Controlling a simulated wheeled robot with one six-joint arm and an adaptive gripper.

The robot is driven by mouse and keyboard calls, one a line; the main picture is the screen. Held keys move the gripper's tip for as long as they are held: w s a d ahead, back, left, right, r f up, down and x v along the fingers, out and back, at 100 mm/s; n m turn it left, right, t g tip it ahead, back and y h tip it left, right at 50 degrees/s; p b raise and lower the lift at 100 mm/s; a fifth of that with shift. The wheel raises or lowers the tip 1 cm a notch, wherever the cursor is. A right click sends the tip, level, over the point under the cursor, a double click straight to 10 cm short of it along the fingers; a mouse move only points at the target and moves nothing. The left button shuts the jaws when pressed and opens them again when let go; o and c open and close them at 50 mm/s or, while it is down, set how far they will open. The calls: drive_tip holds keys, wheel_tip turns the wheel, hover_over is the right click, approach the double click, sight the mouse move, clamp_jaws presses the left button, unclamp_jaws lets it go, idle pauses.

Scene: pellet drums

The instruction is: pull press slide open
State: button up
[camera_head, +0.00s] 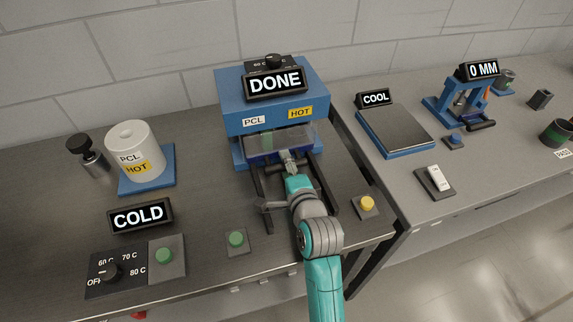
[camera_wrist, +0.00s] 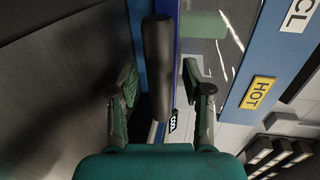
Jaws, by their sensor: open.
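The blue press (camera_head: 235,112) stands at the back of the left bench, with a DONE display on top and PCL and HOT labels on its front. Two dark rails (camera_head: 259,186) reach forward from under it, and a clear panel shows at its opening. My gripper (camera_head: 291,164) is at the front of the press, between the rails. In the wrist view, a dark round handle bar (camera_wrist: 158,60) lies between the spread fingers of my gripper (camera_wrist: 161,84), with gaps on both sides. The fingers are open and hold nothing. My wrist hides part of the slide in the head view.
A white PCL HOT drum (camera_head: 137,150) stands on a blue base at left, near a COLD display (camera_head: 141,216). A green button (camera_head: 237,239) and a yellow button (camera_head: 367,202) flank my arm. A gap separates the right bench, with its COOL plate (camera_head: 394,131).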

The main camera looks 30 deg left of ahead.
clamp_jaws()
idle(0.4)
